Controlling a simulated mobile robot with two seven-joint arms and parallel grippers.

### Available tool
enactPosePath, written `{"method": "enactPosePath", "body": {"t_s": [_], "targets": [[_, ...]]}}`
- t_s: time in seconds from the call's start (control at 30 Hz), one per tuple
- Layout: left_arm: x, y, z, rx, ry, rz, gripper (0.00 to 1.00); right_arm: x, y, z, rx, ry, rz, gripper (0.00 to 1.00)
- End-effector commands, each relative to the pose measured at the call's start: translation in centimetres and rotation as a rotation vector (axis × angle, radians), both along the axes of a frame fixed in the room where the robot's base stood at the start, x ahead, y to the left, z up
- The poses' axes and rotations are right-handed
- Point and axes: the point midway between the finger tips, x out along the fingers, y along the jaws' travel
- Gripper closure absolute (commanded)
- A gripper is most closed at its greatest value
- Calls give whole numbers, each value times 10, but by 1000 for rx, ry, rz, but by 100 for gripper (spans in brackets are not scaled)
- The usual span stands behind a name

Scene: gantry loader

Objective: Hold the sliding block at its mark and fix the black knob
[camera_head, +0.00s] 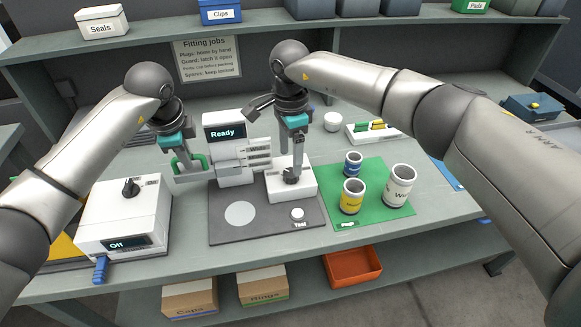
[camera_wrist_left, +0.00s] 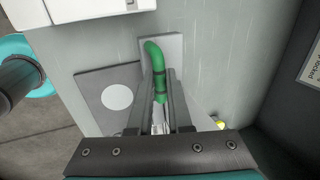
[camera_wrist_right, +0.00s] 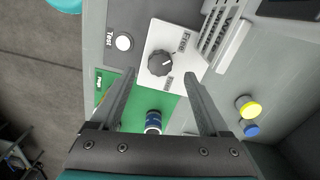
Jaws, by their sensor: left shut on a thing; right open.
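A white block with a black knob (camera_wrist_right: 160,61) on its top stands at the right of the grey base plate (camera_head: 222,230). The same white block (camera_head: 303,188) shows in the head view, its knob partly hidden by my gripper. My right gripper (camera_head: 291,172) is open above it, with the knob between and beyond the fingertips (camera_wrist_right: 160,75), apparently untouched. My left gripper (camera_head: 184,162) is shut on a green handle (camera_wrist_left: 159,72), which rises from a light grey plate left of the Ready display (camera_head: 224,132). I cannot tell which part slides, and no position mark is readable.
A white box (camera_head: 120,215) with a dial and an Off display stands at the left. A white Test button (camera_head: 297,214) is on the base plate's front right. A green mat (camera_head: 372,212) with several cans lies to the right. A shelf (camera_head: 300,27) runs behind.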

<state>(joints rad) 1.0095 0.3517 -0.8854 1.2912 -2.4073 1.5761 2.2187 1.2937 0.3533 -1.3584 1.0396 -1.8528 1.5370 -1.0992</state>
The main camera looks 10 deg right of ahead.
Motion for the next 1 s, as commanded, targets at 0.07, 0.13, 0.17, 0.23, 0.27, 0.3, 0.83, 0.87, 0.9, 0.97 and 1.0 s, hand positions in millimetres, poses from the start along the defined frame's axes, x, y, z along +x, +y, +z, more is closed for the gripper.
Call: {"method": "enactPosePath", "body": {"t_s": [0.07,0.13,0.17,0.23,0.27,0.3,0.83,0.87,0.9,0.97,1.0], "targets": [[1,0,1,0,-5,1,100,-1,0,-16,-1,4,0,21],[1,0,1,0,-5,1,100,-1,0,-26,1,2,-1,21],[1,0,1,0,-5,1,100,-1,0,-30,1,2,-1,21],[1,0,1,0,-5,1,100,0,0,-37,1,1,-1,21],[1,0,1,0,-5,1,100,0,0,-39,1,0,0,21],[1,0,1,0,-5,1,100,0,0,-41,1,0,0,21],[1,0,2,0,-5,1,100,0,0,-45,1,-1,-1,41],[1,0,2,0,-5,1,100,0,0,-45,1,-1,-1,45],[1,0,2,0,-5,1,100,0,0,-45,1,-1,-1,49],[1,0,2,0,-5,1,100,0,0,-45,1,-1,-1,56],[1,0,2,0,-5,1,100,0,0,-45,1,-1,-1,60]]}}
